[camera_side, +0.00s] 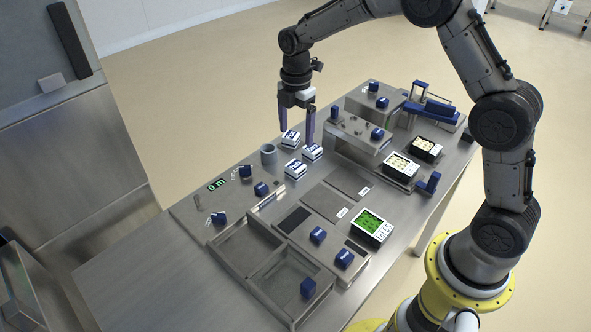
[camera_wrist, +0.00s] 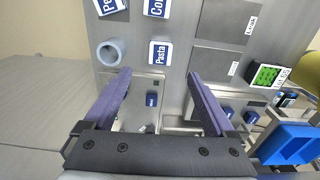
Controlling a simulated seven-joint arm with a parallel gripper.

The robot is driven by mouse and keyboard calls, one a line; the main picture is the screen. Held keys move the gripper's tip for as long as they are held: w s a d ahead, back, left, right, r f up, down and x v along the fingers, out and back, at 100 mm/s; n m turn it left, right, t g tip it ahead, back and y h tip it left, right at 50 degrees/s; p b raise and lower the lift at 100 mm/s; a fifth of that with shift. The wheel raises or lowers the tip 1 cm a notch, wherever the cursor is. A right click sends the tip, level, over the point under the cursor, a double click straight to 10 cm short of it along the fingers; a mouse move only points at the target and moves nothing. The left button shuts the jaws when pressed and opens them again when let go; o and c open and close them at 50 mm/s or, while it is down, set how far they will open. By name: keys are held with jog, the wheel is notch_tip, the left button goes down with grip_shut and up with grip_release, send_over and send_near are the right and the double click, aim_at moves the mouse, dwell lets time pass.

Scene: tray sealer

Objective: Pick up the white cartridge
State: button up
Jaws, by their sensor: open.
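Three white blocks with blue labels stand on the steel table in the side view: one at the back (camera_side: 290,138), one at the right (camera_side: 312,152) and one at the front (camera_side: 294,168). In the wrist view their labels read "Pasta" (camera_wrist: 159,53), "Co…" (camera_wrist: 157,7) and "Pe…" (camera_wrist: 109,6), the last two cut off by the frame. I cannot tell which is the white cartridge. My gripper (camera_side: 297,133) is open and empty with its purple fingers pointing down above the blocks. In the wrist view, the Pasta block shows between and beyond the fingertips (camera_wrist: 160,73).
A grey-blue cup (camera_side: 268,154) stands left of the blocks. A panel with a green display (camera_side: 217,185) and blue knobs lies further left. A black tray with green contents (camera_side: 371,227) is at the right. A raised steel housing (camera_side: 357,135) is behind.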

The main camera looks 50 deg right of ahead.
aim_at(295, 165)
jog(key=f, duration=1.1)
jog(key=shift+a+f, duration=0.15)
jog(key=shift+a, duration=0.05)
jog(key=shift+c, duration=0.3)
grip_shut()
